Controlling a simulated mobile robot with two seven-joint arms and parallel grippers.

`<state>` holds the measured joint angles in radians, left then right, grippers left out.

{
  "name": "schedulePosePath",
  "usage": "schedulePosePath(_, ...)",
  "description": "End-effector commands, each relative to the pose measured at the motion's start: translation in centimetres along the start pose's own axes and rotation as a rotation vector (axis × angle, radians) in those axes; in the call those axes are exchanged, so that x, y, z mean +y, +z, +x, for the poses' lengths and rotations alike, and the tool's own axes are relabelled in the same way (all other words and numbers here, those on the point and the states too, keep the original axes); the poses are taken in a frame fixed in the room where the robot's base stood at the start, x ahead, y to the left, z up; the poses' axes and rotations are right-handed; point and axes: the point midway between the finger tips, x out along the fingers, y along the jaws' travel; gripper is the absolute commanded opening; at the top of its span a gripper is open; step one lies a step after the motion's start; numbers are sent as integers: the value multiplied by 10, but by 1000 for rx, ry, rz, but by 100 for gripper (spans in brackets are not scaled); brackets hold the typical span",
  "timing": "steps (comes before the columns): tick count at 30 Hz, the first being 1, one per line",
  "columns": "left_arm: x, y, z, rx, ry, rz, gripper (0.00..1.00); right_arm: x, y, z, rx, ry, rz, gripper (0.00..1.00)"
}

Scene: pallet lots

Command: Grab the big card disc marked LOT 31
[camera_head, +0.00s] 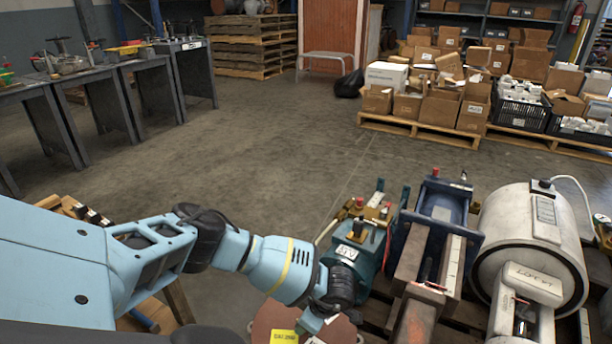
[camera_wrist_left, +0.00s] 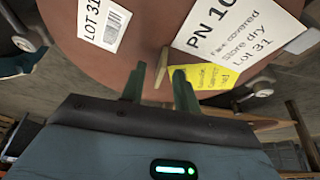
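The big reddish-brown disc marked LOT 31 (camera_wrist_left: 70,25) fills the top of the left wrist view. It carries a small white LOT 31 label, a larger white sheet also reading Lot 31, and a yellow label. In the head view the disc (camera_head: 268,316) shows at the bottom edge, partly hidden by my left arm and cut off by the frame. My left gripper (camera_wrist_left: 160,85) has its two green fingers apart at the disc's near edge, with a thin tan strip between them. I cannot tell whether the fingers touch the strip. My right gripper is not in view.
Right of the disc stand a teal machine (camera_head: 352,250), a blue machine with metal bars (camera_head: 440,215) and a white cylindrical machine (camera_head: 530,240), close together. Pallets of cartons (camera_head: 440,105) stand farther back. Workbenches (camera_head: 100,80) line the left. The middle floor is clear.

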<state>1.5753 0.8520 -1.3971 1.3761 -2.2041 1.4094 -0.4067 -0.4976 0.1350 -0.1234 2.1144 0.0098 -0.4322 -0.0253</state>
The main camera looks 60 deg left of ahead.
Motion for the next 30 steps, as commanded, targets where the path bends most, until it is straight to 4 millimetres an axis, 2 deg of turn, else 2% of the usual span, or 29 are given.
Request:
schedulePosePath(6, 0, 0, 0, 0, 1, -1, 30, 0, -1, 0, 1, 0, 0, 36)
schedulePosePath(13, 0, 0, 0, -1, 1, -1, 0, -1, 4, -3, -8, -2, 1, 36)
schedulePosePath(25, 1, -1, -2, -1, 1, -1, 0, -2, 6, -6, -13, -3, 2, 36)
schedulePosePath(30, 1, -8, -21, -2, 3, -2, 0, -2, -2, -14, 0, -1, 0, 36)
